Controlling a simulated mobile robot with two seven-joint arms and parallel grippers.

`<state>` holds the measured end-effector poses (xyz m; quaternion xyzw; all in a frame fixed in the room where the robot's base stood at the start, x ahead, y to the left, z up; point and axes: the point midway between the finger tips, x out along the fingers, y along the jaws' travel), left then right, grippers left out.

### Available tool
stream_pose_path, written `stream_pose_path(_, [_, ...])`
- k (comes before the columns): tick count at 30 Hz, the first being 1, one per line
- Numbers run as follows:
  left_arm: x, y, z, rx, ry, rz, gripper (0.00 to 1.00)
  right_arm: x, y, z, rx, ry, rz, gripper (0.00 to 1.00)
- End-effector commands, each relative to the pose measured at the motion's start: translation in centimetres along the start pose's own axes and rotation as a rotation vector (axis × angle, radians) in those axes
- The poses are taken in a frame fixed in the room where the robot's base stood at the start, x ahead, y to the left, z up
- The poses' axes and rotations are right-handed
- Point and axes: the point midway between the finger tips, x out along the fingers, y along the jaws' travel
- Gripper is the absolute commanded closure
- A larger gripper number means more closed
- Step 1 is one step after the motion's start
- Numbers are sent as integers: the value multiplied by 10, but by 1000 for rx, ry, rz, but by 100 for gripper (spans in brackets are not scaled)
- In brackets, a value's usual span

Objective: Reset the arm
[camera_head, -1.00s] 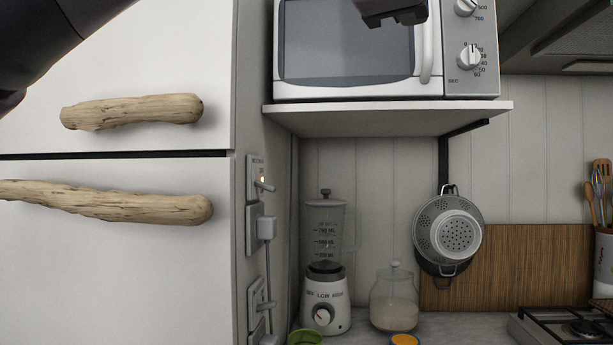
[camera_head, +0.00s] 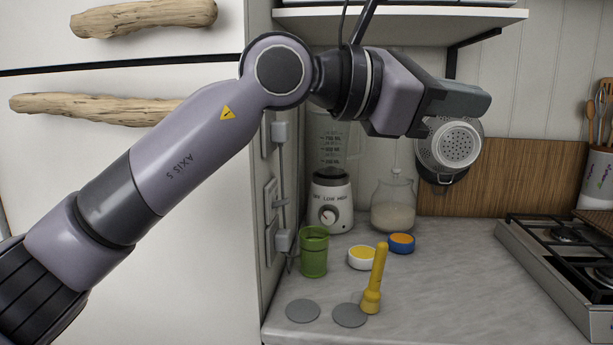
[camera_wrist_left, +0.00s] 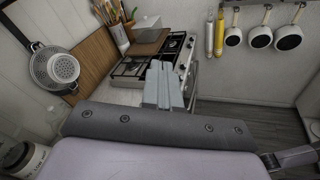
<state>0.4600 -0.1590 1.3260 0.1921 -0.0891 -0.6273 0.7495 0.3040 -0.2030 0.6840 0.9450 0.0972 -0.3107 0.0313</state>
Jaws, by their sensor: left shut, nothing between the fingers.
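My left arm comes in from the left in the head view and reaches across the fridge front toward the counter. My left gripper (camera_head: 462,99) is in the air in front of the hanging colander, pointing right, shut and empty. In the left wrist view the shut fingers (camera_wrist_left: 164,86) show against the counter and stove, touching nothing. My right gripper does not show in either view.
The fridge has driftwood handles (camera_head: 95,108). A shelf (camera_head: 400,22) hangs above. On the counter (camera_head: 450,290) stand a blender (camera_head: 331,200), glass jar (camera_head: 393,205), green cup (camera_head: 314,252) and yellow tool (camera_head: 376,280). The stove (camera_head: 560,250) is at right. The counter's front middle is clear.

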Motion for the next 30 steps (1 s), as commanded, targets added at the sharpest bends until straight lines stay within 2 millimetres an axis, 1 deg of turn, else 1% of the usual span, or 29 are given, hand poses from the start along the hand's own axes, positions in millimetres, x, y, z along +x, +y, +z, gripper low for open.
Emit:
stream_pose_path(1, [-1, -3, -12, -106, -55, -24, 100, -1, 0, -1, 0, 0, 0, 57])
stream_pose_path(4, [-5, -6, -28, -303, -165, -59, 100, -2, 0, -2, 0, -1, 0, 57])
stream_pose_path(8, [-15, -5, -51, -562, -303, -86, 100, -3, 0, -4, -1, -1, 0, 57])
stream_pose_path(14, [-38, 3, -96, -963, -512, -86, 100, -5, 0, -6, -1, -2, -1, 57])
stream_pose_path(17, [-53, 8, -125, -1163, -615, -68, 100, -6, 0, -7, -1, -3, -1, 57])
stream_pose_path(23, [-87, 12, -195, -1557, -816, 4, 100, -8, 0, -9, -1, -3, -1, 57])
stream_pose_path(24, [-94, 11, -212, -1634, -856, 24, 100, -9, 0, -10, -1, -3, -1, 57])
stream_pose_path(26, [-106, 9, -236, -1748, -916, 58, 100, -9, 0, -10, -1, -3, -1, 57])
stream_pose_path(27, [-113, 6, -254, -1824, -955, 83, 100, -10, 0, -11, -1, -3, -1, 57])
stream_pose_path(29, [-125, 0, -280, -1934, -1014, 125, 100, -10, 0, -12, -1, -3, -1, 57])
stream_pose_path(30, [-134, -6, -298, -2008, -1054, 155, 100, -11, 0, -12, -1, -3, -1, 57])
